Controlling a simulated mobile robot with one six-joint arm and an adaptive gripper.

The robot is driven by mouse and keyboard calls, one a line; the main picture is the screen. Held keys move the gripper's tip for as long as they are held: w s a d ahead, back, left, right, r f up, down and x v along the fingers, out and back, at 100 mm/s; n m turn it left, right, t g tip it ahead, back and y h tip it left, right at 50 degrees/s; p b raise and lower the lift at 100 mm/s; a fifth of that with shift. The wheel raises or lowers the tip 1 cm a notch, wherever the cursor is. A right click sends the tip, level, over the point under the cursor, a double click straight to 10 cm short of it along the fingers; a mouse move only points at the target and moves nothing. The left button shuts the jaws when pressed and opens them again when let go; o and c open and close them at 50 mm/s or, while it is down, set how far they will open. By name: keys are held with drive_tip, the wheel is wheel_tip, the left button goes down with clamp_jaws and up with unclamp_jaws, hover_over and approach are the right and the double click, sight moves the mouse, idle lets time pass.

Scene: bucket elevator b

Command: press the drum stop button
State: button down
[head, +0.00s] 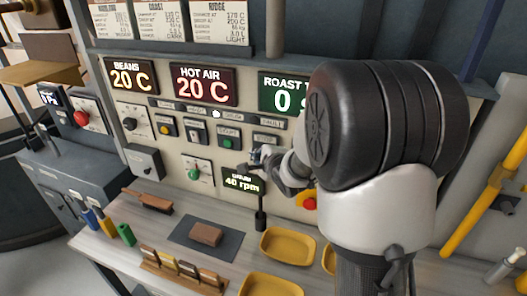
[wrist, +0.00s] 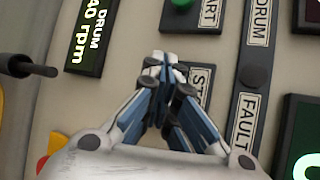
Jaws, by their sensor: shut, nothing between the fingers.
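My gripper (head: 257,153) is shut and empty, in front of the control panel just right of the green START button (head: 228,143). In the wrist view my gripper (wrist: 165,65) points at the plate labelled "STO…" (wrist: 201,80), the stop plate, beside the START plate (wrist: 207,15). The fingers cover the stop button itself, so its cap is hidden. I cannot tell whether the fingertips touch it. The drum display (head: 242,184) reads 40 rpm; it also shows in the wrist view (wrist: 90,30).
A black lever (head: 260,215) stands below the drum display. A red button on yellow (head: 307,201) is partly behind my arm. A green-lit knob (head: 193,174) is left of the display. Yellow trays (head: 289,246) and a brush (head: 148,199) lie on the counter below.

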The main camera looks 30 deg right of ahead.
idle(0.4)
drive_tip(key=shift+s+a, duration=0.55)
drive_tip(key=s+a+b, duration=0.1)
drive_tip(key=s+a, duration=0.2)
drive_tip(key=shift+s+a+b, duration=0.3)
idle(0.9)
